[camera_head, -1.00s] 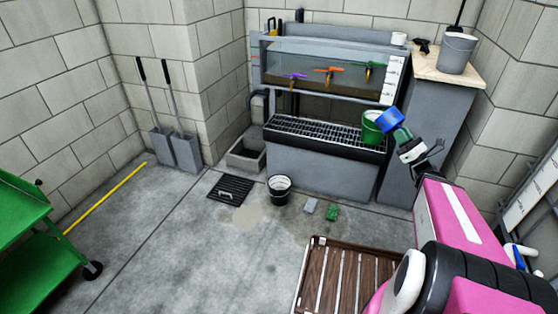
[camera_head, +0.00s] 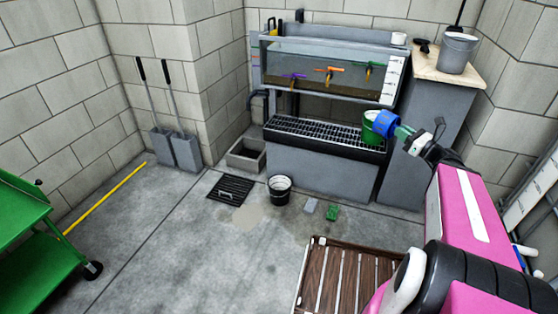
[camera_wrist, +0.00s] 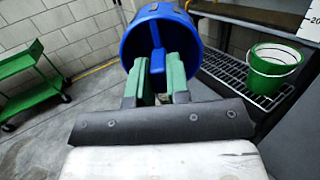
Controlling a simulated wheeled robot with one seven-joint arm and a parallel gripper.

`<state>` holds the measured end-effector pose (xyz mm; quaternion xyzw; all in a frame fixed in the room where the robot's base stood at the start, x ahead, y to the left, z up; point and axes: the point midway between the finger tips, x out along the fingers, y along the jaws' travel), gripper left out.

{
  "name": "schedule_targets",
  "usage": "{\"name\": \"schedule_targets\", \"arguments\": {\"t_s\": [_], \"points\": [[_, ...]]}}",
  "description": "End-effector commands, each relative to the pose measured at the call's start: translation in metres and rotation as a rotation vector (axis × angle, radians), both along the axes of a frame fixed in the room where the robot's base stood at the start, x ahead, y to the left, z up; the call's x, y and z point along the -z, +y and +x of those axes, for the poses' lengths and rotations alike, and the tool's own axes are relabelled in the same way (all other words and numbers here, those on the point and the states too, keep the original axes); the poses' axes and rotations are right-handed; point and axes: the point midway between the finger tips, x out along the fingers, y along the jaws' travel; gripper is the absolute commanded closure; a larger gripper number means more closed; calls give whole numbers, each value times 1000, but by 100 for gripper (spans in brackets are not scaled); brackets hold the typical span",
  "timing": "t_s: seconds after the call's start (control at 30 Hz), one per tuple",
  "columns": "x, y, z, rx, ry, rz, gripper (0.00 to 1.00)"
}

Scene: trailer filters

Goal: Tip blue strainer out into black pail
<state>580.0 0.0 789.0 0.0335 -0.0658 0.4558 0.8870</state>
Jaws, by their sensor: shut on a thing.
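The blue strainer (camera_head: 381,122) is held by my gripper (camera_head: 404,132) at the right end of the grated shelf. In the wrist view the strainer (camera_wrist: 160,40) fills the top middle, with its blue handle between the green fingers of my gripper (camera_wrist: 158,78). The strainer is tilted, and its contents cannot be made out. In the head view it overlaps the green bucket (camera_head: 370,135); in the wrist view that bucket (camera_wrist: 272,78) stands apart to the right. The black pail (camera_head: 279,190) stands on the floor in front of the grey unit, well left of and below my gripper.
The grated shelf (camera_head: 315,133) lies below a tank with coloured taps (camera_head: 330,70). A floor drain (camera_head: 230,188), a grey block (camera_head: 310,206) and a green block (camera_head: 332,212) lie near the pail. A slatted wooden pallet (camera_head: 345,275) is in front.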

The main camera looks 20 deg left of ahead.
Motion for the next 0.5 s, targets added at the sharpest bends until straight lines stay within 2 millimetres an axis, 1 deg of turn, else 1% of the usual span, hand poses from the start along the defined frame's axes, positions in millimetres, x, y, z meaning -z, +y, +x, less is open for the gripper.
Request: {"name": "schedule_targets", "arguments": {"t_s": [0.07, 0.5], "points": [[-3, 0, -1, 0, 35, -55, 100], [-10, 1, 0, 0, 248, -351, 100]]}}
